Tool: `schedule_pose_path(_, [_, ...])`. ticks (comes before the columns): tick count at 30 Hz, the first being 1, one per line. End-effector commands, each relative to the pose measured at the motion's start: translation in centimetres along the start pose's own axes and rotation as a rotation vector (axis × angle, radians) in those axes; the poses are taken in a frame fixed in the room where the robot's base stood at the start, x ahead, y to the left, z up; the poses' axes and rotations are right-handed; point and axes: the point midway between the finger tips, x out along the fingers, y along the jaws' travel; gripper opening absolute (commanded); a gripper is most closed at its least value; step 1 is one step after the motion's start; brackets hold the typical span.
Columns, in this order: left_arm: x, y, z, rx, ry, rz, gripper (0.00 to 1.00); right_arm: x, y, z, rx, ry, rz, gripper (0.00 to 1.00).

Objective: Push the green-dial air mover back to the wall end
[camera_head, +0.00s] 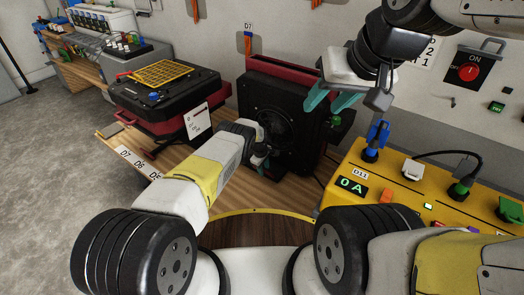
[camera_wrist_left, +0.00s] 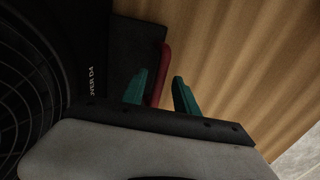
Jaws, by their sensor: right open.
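The air mover (camera_head: 270,112) is a black box with a round fan grille and a red top, standing upright on the wooden bench by the wall. A green dial (camera_head: 337,121) is on its right side. In the left wrist view the air mover (camera_wrist_left: 85,60) fills the left, with partly cut-off lettering ending in "D4". My left gripper (camera_head: 259,160) is low in front of the grille. My right gripper (camera_head: 332,98) is open above the air mover's right top corner.
Left of the air mover is a black and red unit (camera_head: 165,90) with a yellow grid and blue dial. A yellow panel (camera_head: 405,207) with plugs and a "0 A" display is at right. A red ON switch (camera_head: 468,71) is on the wall. Bench labels (camera_head: 138,163) line the front edge.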

Motion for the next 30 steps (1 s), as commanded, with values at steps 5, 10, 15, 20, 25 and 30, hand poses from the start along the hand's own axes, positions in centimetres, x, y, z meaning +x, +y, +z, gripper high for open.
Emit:
schedule_pose_path(5, [-0.1,0.0,0.0,0.000,0.000,-0.001,0.36,0.0,0.0,0.0,0.000,0.000,0.000,0.43])
schedule_pose_path(10, [-1.1,0.1,-0.1,-0.002,0.000,-0.001,0.36,0.0,0.0,0.0,0.000,0.000,0.000,0.43])
schedule_pose_path(15, [-3.2,0.1,0.0,-0.001,0.000,0.001,0.36,0.0,0.0,0.0,0.000,0.000,0.000,0.43])
schedule_pose_path(20, [-5.5,0.1,0.0,0.000,0.000,0.001,0.36,0.0,0.0,0.0,0.000,0.000,0.000,0.43])
schedule_pose_path(25, [-7.2,0.0,0.0,0.000,0.000,-0.001,0.36,0.0,0.0,0.0,0.000,0.000,0.000,0.43])
schedule_pose_path(30, [-7.8,0.0,0.0,0.000,0.000,-0.001,0.36,0.0,0.0,0.0,0.000,0.000,0.000,0.43])
